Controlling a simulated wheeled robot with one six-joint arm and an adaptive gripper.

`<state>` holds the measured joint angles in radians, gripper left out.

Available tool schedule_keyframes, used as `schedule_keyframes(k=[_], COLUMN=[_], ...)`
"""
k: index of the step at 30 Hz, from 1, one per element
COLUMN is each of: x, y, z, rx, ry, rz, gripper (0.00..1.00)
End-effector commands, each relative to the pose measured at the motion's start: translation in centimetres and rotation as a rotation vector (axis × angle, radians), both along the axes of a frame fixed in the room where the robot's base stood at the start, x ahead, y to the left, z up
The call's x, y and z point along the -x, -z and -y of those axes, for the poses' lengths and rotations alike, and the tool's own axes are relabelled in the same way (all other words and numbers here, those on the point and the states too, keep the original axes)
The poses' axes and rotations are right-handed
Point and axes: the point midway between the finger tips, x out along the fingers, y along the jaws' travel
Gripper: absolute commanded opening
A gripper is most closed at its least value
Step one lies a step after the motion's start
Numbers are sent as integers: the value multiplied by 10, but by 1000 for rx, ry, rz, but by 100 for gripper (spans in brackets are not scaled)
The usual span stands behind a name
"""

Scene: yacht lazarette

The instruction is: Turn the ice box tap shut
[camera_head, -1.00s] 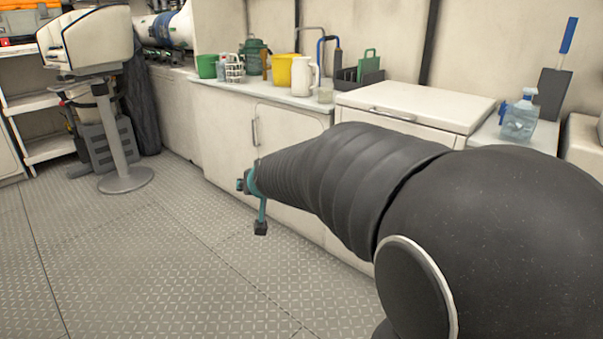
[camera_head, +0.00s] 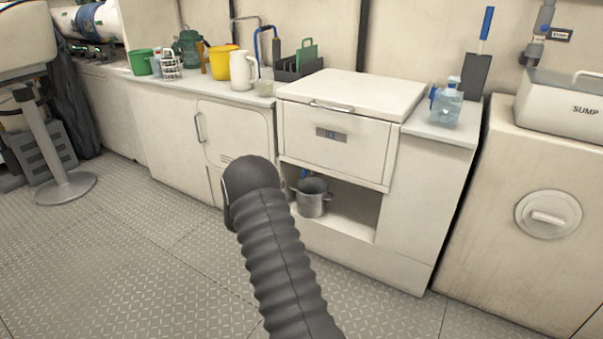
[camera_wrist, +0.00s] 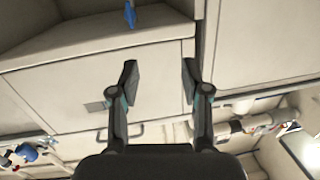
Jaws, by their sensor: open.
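The white ice box (camera_head: 350,95) stands in the counter, its lid shut and a small display on its front. In the open recess below it, a small blue part (camera_head: 304,173), seemingly the tap, shows above a metal pot (camera_head: 313,203). Its handle position is too small to tell. In the wrist view, which looks upside down, a blue part, apparently the same tap (camera_wrist: 130,15), shows at the top edge. My gripper (camera_wrist: 159,82) is open and empty, its fingers apart and below the blue part in that picture. In the head view my arm hides the gripper.
A cabinet door (camera_head: 232,135) with a handle is left of the recess. The counter holds a yellow bucket (camera_head: 222,62), a white jug (camera_head: 241,72) and a water bottle (camera_head: 446,105). A sump box (camera_head: 565,100) stands right. The floor (camera_head: 120,260) in front is clear.

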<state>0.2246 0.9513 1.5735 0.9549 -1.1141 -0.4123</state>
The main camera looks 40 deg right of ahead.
Motion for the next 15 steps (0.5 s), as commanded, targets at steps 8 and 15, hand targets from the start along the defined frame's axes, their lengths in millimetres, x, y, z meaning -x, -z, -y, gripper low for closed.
schedule_keyframes(k=[8, 15], x=[20, 13], y=[33, 34], z=[24, 48], rx=[71, 75], ry=[125, 132], rz=[-14, -13], gripper=[47, 47])
